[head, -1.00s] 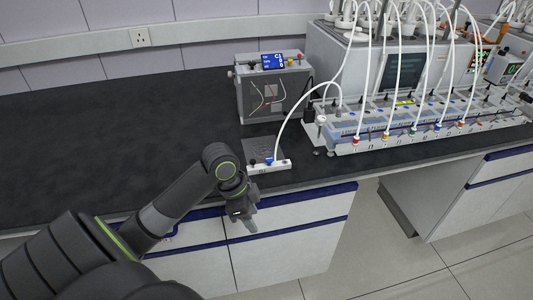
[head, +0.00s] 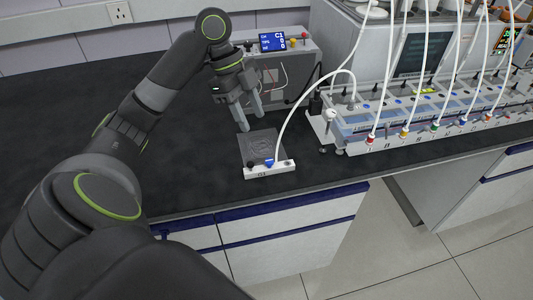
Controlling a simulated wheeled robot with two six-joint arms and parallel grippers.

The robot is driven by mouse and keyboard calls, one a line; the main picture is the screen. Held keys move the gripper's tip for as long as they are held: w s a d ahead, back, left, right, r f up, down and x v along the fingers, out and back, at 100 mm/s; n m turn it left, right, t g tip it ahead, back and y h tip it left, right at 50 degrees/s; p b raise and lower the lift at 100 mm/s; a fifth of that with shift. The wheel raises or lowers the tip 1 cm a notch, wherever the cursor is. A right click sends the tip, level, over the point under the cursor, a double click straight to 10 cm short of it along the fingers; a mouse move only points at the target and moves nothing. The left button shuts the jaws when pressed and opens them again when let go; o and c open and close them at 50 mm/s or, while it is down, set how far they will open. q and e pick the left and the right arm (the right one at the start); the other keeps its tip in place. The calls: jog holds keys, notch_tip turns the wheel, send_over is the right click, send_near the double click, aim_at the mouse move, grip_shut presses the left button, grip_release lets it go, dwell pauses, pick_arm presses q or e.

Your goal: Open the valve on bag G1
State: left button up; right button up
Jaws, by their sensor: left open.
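The bag G1 (head: 257,143) is a flat, clear grey bag lying on the black bench. A white strip (head: 271,172) labelled G1 runs along its front edge. On the strip sit a dark blue knob, likely the valve (head: 252,163), and a brighter blue fitting (head: 269,162) where a white tube joins. My left gripper (head: 250,120) is in the head view above the back edge of the bag, pointing down, open and empty. It is apart from the valve, behind it. My right gripper is not in view.
A grey analyser box (head: 270,60) with a blue screen stands behind my left gripper. A white tube (head: 305,113) arches right from the bag to the reactor rack (head: 420,115). The bench (head: 190,165) is clear left of the bag; its front edge is close.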

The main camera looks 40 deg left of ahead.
aim_at(269, 160)
pick_arm(q)
jog(key=x, duration=1)
jog(key=shift+f, duration=0.1)
jog(key=shift+d+f, duration=0.25)
jog(key=shift+f, duration=0.45)
jog(key=shift+c, duration=0.2)
grip_shut()
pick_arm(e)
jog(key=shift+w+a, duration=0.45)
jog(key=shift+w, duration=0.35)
